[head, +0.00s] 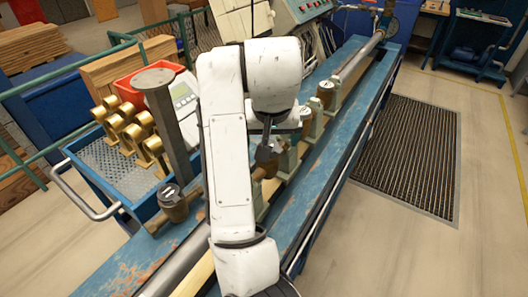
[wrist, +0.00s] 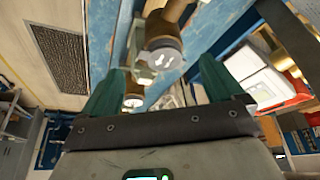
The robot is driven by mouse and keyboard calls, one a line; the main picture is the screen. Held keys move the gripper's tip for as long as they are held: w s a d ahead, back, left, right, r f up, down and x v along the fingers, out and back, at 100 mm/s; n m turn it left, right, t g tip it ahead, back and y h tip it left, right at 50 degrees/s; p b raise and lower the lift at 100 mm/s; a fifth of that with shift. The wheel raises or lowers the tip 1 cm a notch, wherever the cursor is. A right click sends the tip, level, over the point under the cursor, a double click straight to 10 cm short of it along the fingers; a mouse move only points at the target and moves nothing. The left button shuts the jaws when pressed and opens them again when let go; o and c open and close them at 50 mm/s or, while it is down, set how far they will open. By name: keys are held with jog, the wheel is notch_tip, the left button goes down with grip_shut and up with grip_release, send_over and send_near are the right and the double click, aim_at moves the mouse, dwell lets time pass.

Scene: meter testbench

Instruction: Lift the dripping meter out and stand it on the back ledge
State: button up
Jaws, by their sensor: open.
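Brass meters with round dials sit in a row along the blue bench. Two of them, a farther meter (head: 326,92) and a nearer meter (head: 306,118), show in the head view beyond my arm. Another brass meter (head: 173,203) stands upright at the bench's left side. I cannot tell from the pictures which meter drips. My gripper (wrist: 160,88) is open with green fingers in the wrist view. A meter with a pale dial (wrist: 163,52) shows ahead between the fingers, with nothing gripped. In the head view my arm hides much of the row's middle.
A grey post (head: 170,125) with a round top rises left of my arm. Beside it are a blue mesh-floored tray (head: 95,165) with several brass fittings, a red bin (head: 130,88) and a white instrument (head: 184,97). A dark floor mat (head: 405,155) lies right of the bench.

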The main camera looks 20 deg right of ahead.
jog(key=x, duration=0.4)
jog(key=shift+w+a+f+b, duration=0.15)
jog(key=shift+w+a+b, duration=0.2)
jog(key=shift+w, duration=0.15)
jog(key=shift+d+p+x, duration=0.15)
jog(key=shift+p+x, duration=0.15)
jog(key=shift+x, duration=1.1)
jog(key=shift+d+p+x, duration=0.1)
jog(key=shift+p+x, duration=0.15)
jog(key=shift+x, duration=1.15)
jog(key=shift+w, duration=0.15)
jog(key=shift+a, duration=0.1)
jog(key=c, duration=1.5)
jog(key=shift+r, duration=0.2)
